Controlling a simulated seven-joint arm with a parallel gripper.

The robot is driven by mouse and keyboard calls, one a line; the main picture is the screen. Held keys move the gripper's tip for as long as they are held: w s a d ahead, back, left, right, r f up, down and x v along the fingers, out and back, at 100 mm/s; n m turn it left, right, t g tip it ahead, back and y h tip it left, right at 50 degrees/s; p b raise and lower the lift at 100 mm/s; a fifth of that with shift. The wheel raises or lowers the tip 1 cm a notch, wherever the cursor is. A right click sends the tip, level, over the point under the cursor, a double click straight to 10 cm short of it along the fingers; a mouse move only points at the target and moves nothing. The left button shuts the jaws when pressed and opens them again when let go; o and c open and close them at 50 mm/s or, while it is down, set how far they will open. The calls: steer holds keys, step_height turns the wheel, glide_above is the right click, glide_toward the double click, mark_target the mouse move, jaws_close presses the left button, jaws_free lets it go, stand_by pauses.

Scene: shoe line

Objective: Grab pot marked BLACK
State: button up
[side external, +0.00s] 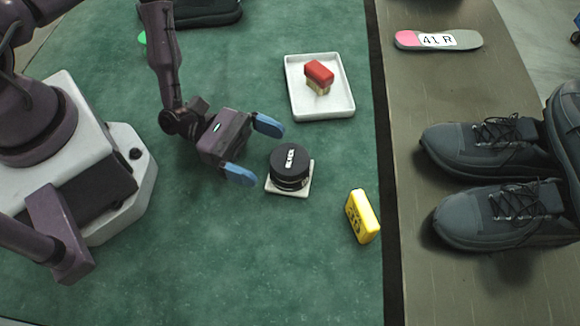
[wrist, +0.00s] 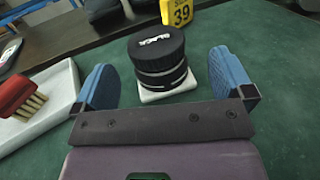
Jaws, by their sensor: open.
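The pot marked BLACK (side external: 290,165) is a squat round jar with a black lid and white lettering. It stands upright on a small white square base (side external: 276,187) on the green mat. It also shows in the wrist view (wrist: 158,58), beyond and between my fingers. My gripper (side external: 254,150) has blue fingertips spread apart and is empty. It is just left of the pot in the side view, with the fingers pointing toward it. In the wrist view my gripper (wrist: 168,82) has one finger on each side of the pot's line, with green mat visible between the right finger and the pot.
A white tray (side external: 343,110) holds a red-topped brush (side external: 319,73) behind the pot. A yellow block marked 39 (side external: 362,216) stands to its right. Dark shoes (side external: 490,145) and an insole labelled 41 R (side external: 438,40) lie on the right-hand strip. The front mat is clear.

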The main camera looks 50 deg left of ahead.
mark_target(274, 153)
steer(key=x, duration=0.5)
steer(key=shift+w+d+r, duration=0.15)
steer(key=shift+w+d, duration=0.05)
steer(key=shift+w, duration=0.15)
steer(key=shift+c, duration=0.5)
steer(key=c, duration=1.4)
